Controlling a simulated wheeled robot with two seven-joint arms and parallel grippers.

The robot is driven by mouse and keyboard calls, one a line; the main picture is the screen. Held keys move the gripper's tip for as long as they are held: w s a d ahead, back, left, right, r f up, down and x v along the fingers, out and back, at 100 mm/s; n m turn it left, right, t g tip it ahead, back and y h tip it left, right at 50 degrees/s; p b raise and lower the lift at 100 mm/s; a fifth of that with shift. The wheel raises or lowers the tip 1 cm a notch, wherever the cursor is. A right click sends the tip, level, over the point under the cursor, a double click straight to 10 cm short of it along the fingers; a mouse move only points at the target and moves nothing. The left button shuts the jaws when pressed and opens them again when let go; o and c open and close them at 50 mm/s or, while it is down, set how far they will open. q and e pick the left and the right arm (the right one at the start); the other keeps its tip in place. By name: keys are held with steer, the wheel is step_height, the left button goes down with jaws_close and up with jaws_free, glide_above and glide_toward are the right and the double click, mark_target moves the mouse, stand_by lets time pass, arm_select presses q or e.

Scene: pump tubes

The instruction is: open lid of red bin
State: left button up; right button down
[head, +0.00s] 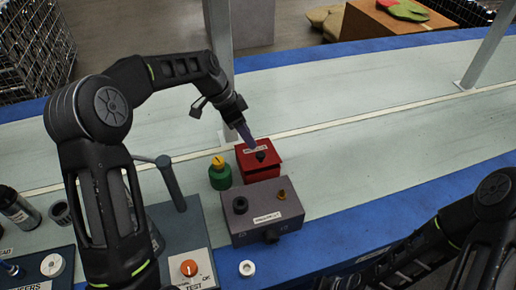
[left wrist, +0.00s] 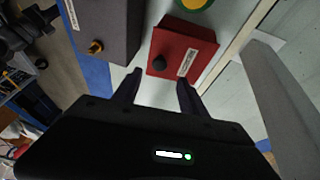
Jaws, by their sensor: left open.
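The red bin (head: 258,174) is a small box with a white label and a black knob (head: 261,156) on its lid, which looks closed. My left gripper (head: 249,143) is just behind and above the bin's far edge, fingers pointing down toward it. In the left wrist view the red bin (left wrist: 187,40) lies just beyond the open fingertips (left wrist: 160,82), and its black knob (left wrist: 159,62) shows between and ahead of them, apart from both. Nothing is between the fingers. My right arm shows at the lower right, but its gripper is out of the picture.
A grey box (head: 257,213) with a black knob and a brass fitting stands against the bin's front. A green container (head: 220,178) with a yellow cap stands left of it. A grey post (head: 220,40) rises behind. The conveyor to the right is clear.

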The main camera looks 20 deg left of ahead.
mark_target(260, 154)
arm_select(q)
steer(key=x, duration=0.7)
steer(key=shift+d+f, duration=0.2)
steer(key=shift+f, duration=0.05)
jaws_close()
stand_by(0.3)
stand_by(0.9)
